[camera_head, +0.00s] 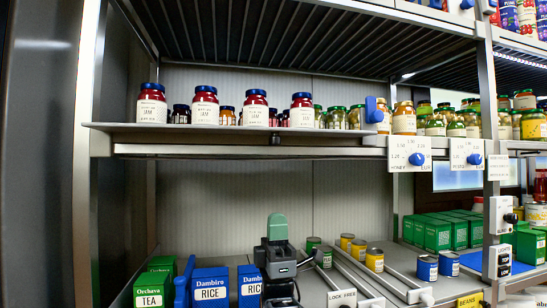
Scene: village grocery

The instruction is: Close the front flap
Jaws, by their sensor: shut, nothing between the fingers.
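My gripper (277,222) is at the bottom centre, shut and empty, in front of the lower shelf and pointing up. It is below the upper shelf (240,128) and apart from it. A pale strip (200,150) runs along the front under the upper shelf, with a small dark catch (275,140) at its middle. I cannot tell for sure whether this strip is the front flap. No other part is clearly a flap.
Red jam jars (204,106) with blue lids stand along the upper shelf's front edge. Blue rice boxes (210,288) and a green tea box (149,290) stand left of my gripper. Tins (374,260) and a "LOCK FREE" label (342,298) are to its right. The space between shelves is open.

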